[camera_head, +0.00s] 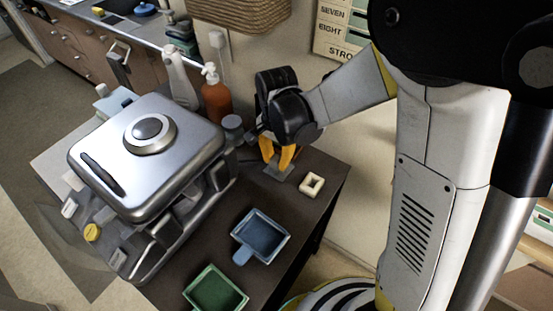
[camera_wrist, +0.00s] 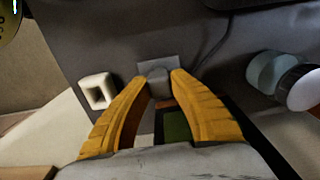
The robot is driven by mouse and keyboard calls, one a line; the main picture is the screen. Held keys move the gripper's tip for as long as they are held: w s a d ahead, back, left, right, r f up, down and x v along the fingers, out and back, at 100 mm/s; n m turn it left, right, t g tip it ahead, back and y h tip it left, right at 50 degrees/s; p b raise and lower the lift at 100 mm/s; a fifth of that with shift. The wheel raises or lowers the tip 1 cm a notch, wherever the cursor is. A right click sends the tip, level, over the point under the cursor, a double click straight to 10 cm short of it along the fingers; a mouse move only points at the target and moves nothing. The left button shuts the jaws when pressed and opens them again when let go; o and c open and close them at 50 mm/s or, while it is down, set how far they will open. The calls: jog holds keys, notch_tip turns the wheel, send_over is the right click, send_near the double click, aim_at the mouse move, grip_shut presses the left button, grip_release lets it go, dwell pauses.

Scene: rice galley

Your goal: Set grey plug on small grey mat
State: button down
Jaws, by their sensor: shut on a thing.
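My gripper (camera_head: 277,163) points down at the right end of the dark counter, with its yellow fingers shut on the grey plug. In the wrist view, the plug (camera_wrist: 158,82) sits between the two fingertips (camera_wrist: 161,89). The small grey mat (camera_head: 283,174) lies right under the fingertips, and part of it (camera_wrist: 172,63) shows just past the plug in the wrist view. The plug overlaps the mat there; whether it touches the mat or hangs just above it, I cannot tell. The fingers hide the plug in the head view.
A cream square ring (camera_head: 312,184) lies close right of the mat. A blue tray (camera_head: 262,236) and green tray (camera_head: 215,290) stand nearer. A grey-lidded jar (camera_head: 232,128), an orange pump bottle (camera_head: 215,97) and a large silver cooker (camera_head: 146,160) stand left.

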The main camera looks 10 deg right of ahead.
jog(key=shift+f, duration=0.15)
jog(key=c, duration=1.2)
grip_release()
notch_tip(320, 180, up, 12)
